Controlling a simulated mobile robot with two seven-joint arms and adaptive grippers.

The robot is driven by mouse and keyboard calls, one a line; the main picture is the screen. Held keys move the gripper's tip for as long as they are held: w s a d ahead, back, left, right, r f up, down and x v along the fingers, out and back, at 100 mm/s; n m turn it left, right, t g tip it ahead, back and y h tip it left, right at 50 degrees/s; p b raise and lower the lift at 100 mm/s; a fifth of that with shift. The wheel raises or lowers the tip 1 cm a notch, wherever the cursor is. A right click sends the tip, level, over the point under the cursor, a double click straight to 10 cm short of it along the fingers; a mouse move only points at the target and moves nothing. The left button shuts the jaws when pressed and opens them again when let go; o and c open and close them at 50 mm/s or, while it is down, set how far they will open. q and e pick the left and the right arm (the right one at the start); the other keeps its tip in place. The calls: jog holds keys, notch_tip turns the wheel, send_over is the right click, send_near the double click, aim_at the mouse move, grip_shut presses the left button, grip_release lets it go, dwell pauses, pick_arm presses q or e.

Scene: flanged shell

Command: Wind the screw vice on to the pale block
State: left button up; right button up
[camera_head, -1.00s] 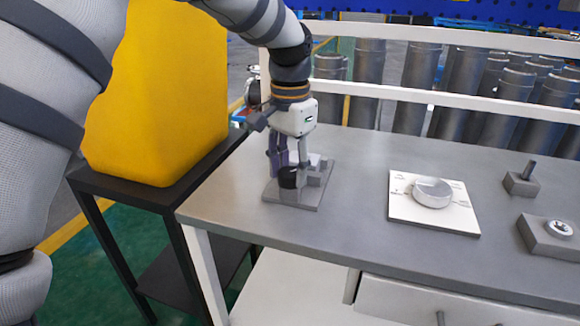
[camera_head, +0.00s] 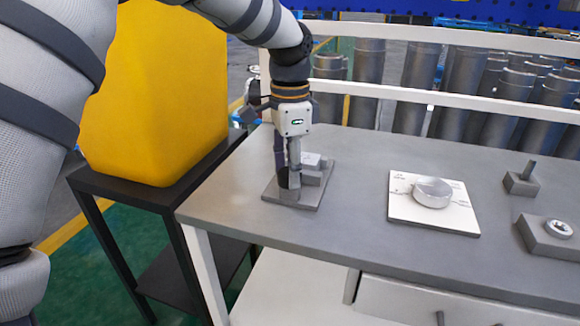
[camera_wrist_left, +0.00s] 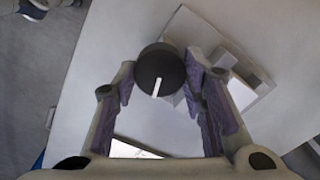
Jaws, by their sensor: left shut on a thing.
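The screw vice stands on a grey base plate (camera_head: 312,203) near the left end of the bench. Its black round knob (camera_wrist_left: 160,72) has a white line mark and lies between my left fingers in the left wrist view. My left gripper (camera_head: 289,182) points down and is shut on this knob. The pale block (camera_head: 311,159) sits on the plate behind the fingers, and also shows in the left wrist view (camera_wrist_left: 241,92). A grey vice part (camera_head: 313,178) stands close to it. I cannot tell whether a jaw touches the block. My right gripper is not in view.
A white panel with a round dial (camera_head: 432,192) lies mid-bench. Grey blocks with a peg (camera_head: 522,181) and a round fitting (camera_head: 557,229) stand at right. A yellow container (camera_head: 155,95) stands left on a black stand. A white rail (camera_head: 400,93) runs behind the bench.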

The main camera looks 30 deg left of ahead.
pick_arm(q)
jog(key=shift+s+f, duration=0.1)
jog(key=shift+f, duration=0.05)
jog(key=o, duration=1.2)
jog(key=shift+c, duration=0.2)
jog(key=shift+r, duration=0.2)
notch_tip(320, 180, up, 12)
jog(key=shift+f, duration=0.15)
